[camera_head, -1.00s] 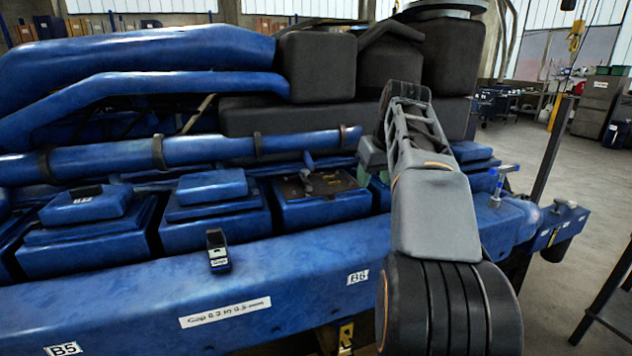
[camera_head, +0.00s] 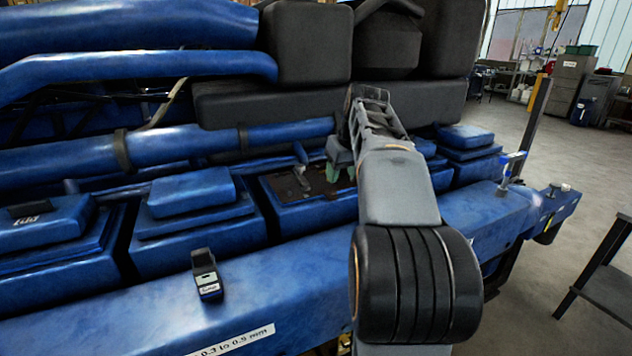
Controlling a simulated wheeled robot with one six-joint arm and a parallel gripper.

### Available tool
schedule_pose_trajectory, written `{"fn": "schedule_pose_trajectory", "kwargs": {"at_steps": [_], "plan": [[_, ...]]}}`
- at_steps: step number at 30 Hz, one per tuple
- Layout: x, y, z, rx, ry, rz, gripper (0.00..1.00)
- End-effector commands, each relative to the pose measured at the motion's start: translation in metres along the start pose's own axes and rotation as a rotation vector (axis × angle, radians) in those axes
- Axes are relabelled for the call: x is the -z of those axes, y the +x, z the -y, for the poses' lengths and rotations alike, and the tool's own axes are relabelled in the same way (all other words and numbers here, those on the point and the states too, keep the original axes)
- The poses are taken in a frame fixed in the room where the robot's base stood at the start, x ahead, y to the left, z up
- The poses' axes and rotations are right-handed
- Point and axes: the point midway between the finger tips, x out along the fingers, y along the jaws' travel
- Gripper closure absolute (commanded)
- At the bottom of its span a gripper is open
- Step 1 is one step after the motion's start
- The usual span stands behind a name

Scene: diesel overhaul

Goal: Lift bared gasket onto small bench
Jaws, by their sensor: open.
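The opened engine head (camera_head: 300,190) in the middle has no blue cover and shows a dark brownish top. I cannot clearly tell the gasket apart from that top at this size. My gripper (camera_head: 340,173) is over the right part of this opening, pointing down, with greenish fingertips. It looks empty, and my arm hides the right side of the head. I cannot tell whether the fingertips touch anything. A low dark bench (camera_head: 607,285) stands on the floor at the right edge, partly cut off; it may be the small bench.
Covered blue heads (camera_head: 195,215) stand on both sides of the open one. A small black gauge (camera_head: 206,272) stands on the blue ledge. Floor between engine and bench is clear.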

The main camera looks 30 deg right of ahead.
Motion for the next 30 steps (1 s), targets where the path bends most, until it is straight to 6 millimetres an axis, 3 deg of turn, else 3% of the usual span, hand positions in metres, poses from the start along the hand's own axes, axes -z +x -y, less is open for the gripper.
{"fn": "schedule_pose_trajectory", "kwargs": {"at_steps": [4,11,21,30], "plan": [[0.0,0.018,0.0,0.0,0.001,0.001,0.51],[0.0,0.029,-0.001,-0.001,0.002,0.001,0.51],[0.003,0.071,0.002,-0.001,0.004,0.002,0.51],[0.003,0.078,0.002,-0.002,0.004,0.0,0.51]]}}
